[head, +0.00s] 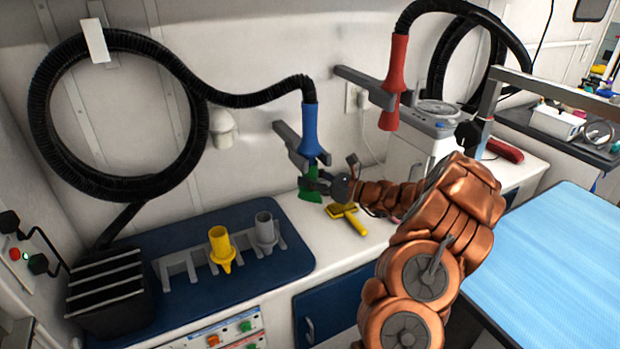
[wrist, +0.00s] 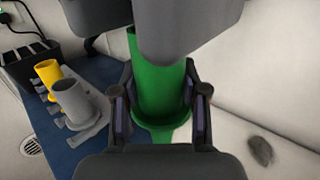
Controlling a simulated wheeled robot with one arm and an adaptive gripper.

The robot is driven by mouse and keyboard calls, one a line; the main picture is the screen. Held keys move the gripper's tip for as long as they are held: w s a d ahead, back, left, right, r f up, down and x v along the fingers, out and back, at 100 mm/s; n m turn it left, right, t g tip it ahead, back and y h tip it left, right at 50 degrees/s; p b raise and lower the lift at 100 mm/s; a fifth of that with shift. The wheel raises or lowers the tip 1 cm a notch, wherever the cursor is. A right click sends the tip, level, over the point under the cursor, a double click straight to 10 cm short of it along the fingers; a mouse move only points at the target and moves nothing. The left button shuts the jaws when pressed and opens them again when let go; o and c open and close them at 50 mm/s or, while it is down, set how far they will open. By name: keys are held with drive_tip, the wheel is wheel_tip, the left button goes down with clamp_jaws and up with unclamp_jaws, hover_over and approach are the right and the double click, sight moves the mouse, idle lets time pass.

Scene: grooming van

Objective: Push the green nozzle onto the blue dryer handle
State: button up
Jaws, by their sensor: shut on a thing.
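The blue dryer handle (head: 310,130) hangs upright at the end of a black hose, held in a grey wall bracket (head: 291,145). The green nozzle (head: 310,194) is directly below it, upright, with its flared end down. My gripper (head: 325,183) is shut on the green nozzle from the right. In the wrist view the green nozzle (wrist: 160,105) stands between both fingers. I cannot tell whether nozzle and handle touch or are joined.
A yellow brush (head: 346,217) lies on the white counter just below my gripper. A rack on the blue mat (head: 290,262) holds a yellow nozzle (head: 221,247) and a grey nozzle (head: 265,232). A red dryer handle (head: 396,65) hangs at right. A blue-topped table (head: 550,270) stands right.

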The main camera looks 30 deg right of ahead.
drive_tip(key=o, duration=1.4)
drive_tip(key=shift+c, duration=0.2)
drive_tip(key=v, duration=0.7)
drive_tip(key=shift+s, duration=0.2)
drive_tip(key=shift+s+d, duration=0.1)
